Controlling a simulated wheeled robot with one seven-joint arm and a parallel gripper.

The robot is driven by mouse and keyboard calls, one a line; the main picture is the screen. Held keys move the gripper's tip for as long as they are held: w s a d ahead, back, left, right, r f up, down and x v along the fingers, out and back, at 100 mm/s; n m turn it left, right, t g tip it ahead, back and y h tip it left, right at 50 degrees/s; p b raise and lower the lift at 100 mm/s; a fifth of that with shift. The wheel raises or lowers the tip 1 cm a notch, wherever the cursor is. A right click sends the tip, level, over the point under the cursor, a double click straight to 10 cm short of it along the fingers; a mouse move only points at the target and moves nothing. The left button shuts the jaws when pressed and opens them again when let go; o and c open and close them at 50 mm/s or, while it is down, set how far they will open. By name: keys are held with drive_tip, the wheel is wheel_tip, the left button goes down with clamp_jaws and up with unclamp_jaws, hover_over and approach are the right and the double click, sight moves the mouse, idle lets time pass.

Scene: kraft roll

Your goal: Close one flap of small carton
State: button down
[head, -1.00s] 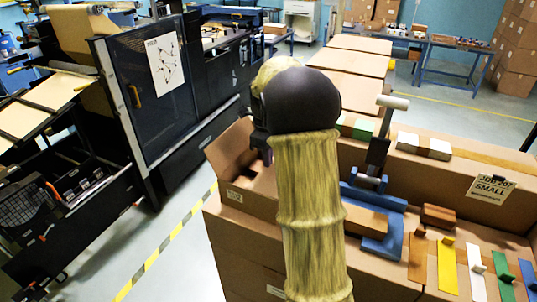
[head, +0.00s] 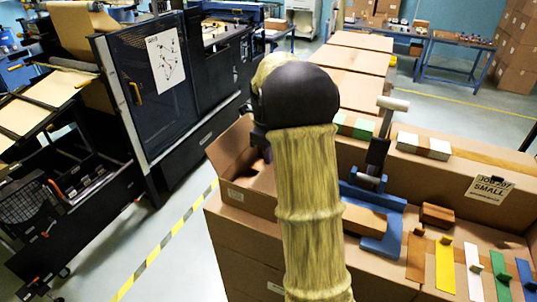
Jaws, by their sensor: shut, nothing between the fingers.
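A small brown carton (head: 240,198) sits at the left end of the cardboard-topped work surface, left of my arm. It is open at the top, with shadow inside. One flap (head: 230,146) stands up and leans outward at its far left side. The carton's right part is hidden behind my arm, so I cannot tell how its other flaps lie. My arm, in a straw-coloured sleeve with a black rounded joint, rises through the middle of the view. My gripper's fingers are hidden behind that joint; I cannot see whether they touch the carton.
A blue fixture (head: 378,240) with a tape-dispenser-like upright stands right of my arm, beside a brown block (head: 437,215). Several coloured strips lie at the lower right. A sign (head: 489,187) reads "SMALL". A black machine (head: 150,90) stands at the left across a clear floor aisle.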

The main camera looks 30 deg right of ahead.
drive_tip(key=shift+r, duration=0.15)
wheel_tip(320, 180, up, 3)
drive_tip(key=p, duration=0.3)
drive_tip(key=shift+w, duration=0.15)
drive_tip(key=shift+r+p, duration=0.55)
drive_tip(key=shift+p, duration=0.05)
drive_tip(key=shift+r+b, duration=0.3)
drive_tip(key=shift+b, duration=0.2)
wheel_tip(320, 180, up, 9)
drive_tip(key=b, duration=0.2)
